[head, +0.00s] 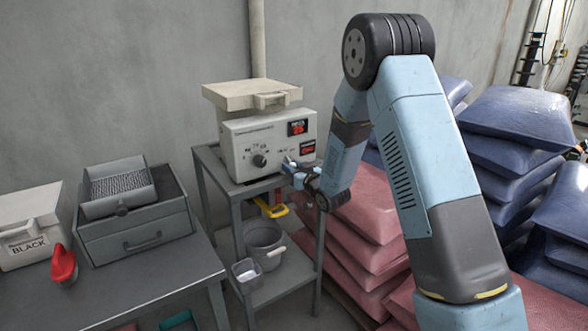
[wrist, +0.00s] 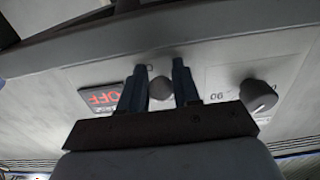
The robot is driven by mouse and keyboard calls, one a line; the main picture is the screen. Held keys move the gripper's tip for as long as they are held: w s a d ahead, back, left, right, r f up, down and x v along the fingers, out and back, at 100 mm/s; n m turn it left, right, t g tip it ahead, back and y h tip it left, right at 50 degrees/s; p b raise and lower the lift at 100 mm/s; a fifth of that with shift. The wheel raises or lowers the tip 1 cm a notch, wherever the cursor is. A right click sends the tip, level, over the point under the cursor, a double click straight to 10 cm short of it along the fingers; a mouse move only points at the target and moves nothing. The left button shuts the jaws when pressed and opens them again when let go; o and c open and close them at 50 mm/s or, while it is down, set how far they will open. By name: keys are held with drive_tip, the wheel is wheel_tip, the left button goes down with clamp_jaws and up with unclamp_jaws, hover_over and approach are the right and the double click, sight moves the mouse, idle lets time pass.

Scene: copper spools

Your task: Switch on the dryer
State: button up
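The dryer (head: 236,140) is a beige box with a hinged lid, standing on a grey metal stand. Its front has a dark dial (head: 259,160) and red-lit displays (head: 297,128). My gripper (head: 289,164) is at the lower right of the front panel. In the wrist view, upside down, a lit display (wrist: 103,96) reads OFF. A small round dark knob (wrist: 161,89) shows between the fingers of my gripper (wrist: 160,80). The fingers are apart, one on each side of it; whether they touch it cannot be told. The larger dial (wrist: 258,96) is to the right.
Red sacks (head: 365,205) and blue sacks (head: 505,150) are stacked right of the stand. A grey bucket (head: 265,243) and a clear container (head: 246,273) sit on its lower shelf. The table (head: 150,290) at left holds a drawer unit (head: 137,238) and a white BLACK-labelled box (head: 30,235).

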drive_tip(key=shift+d, duration=0.15)
drive_tip(key=c, duration=0.5)
clamp_jaws()
drive_tip(key=shift+r, duration=0.15)
drive_tip(key=shift+s+d+r+g+h, duration=0.15)
drive_tip(key=shift+r+g+h, duration=0.25)
drive_tip(key=shift+g, duration=0.3)
drive_tip(key=shift+w+d+r+g+h, duration=0.1)
drive_tip(key=shift+r+g+h, duration=0.15)
drive_tip(key=shift+g+h, duration=0.35)
drive_tip(key=shift+s+d+r+g+h, duration=0.1)
drive_tip(key=shift+r+g+h, duration=0.2)
drive_tip(key=shift+g, duration=0.25)
drive_tip(key=shift+r+g+h, duration=0.15)
drive_tip(key=shift+g+h, duration=0.15)
drive_tip(key=shift+g, duration=0.25)
drive_tip(key=shift+r+g+h, duration=0.35)
drive_tip(key=shift+g+h, duration=0.15)
drive_tip(key=shift+g, duration=0.4)
drive_tip(key=shift+g+h, duration=0.3)
drive_tip(key=shift+g, duration=0.1)
drive_tip(key=shift+r+g+h, duration=0.4)
drive_tip(key=shift+g+h, duration=0.4)
drive_tip(key=shift+g, duration=0.3)
